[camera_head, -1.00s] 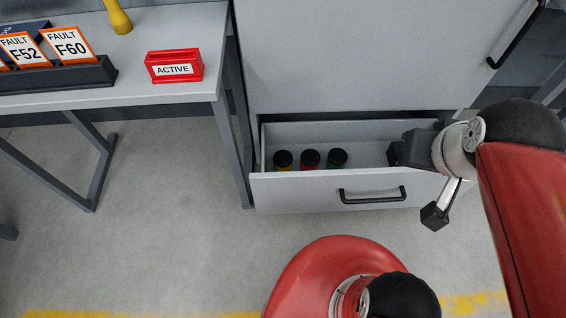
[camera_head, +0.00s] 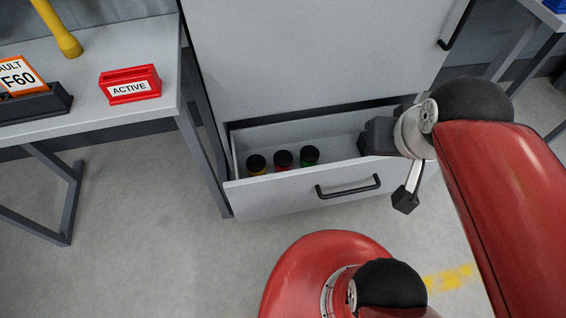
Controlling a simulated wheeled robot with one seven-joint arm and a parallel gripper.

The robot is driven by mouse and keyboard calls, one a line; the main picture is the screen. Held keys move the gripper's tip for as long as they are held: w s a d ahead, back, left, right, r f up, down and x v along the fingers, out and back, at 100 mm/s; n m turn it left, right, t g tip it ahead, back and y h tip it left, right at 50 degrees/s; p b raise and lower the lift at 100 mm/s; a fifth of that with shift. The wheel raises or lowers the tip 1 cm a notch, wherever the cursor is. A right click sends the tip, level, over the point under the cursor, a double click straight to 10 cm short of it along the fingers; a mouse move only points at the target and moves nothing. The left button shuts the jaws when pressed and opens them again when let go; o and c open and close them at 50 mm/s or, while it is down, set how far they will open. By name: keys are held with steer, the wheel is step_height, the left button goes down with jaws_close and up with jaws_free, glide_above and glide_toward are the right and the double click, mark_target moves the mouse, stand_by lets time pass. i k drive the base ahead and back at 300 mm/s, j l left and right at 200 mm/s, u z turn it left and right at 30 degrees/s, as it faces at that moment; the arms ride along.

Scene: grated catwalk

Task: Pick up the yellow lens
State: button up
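The yellow lens (camera_head: 256,165) is the leftmost of three small round pieces in the open drawer (camera_head: 270,200). It has a black top and a yellow lower part, mostly hidden by the drawer front. A red one (camera_head: 283,160) and a green one (camera_head: 309,156) stand to its right. My gripper (camera_head: 385,170) is at the drawer's right end, to the right of all three and apart from them. One dark finger is over the drawer, the other outside its front. The fingers are spread wide with the drawer front between them.
The drawer has a black bar handle (camera_head: 348,187) below its front rim. The grey cabinet (camera_head: 310,60) rises behind it. At left, a table (camera_head: 160,100) holds a red ACTIVE box (camera_head: 130,84), a dark card holder (camera_head: 40,103) and a yellow flashlight-like object (camera_head: 60,32).

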mark_target(256, 164)
steer(key=z, duration=0.45)
steer(key=u, duration=1.4)
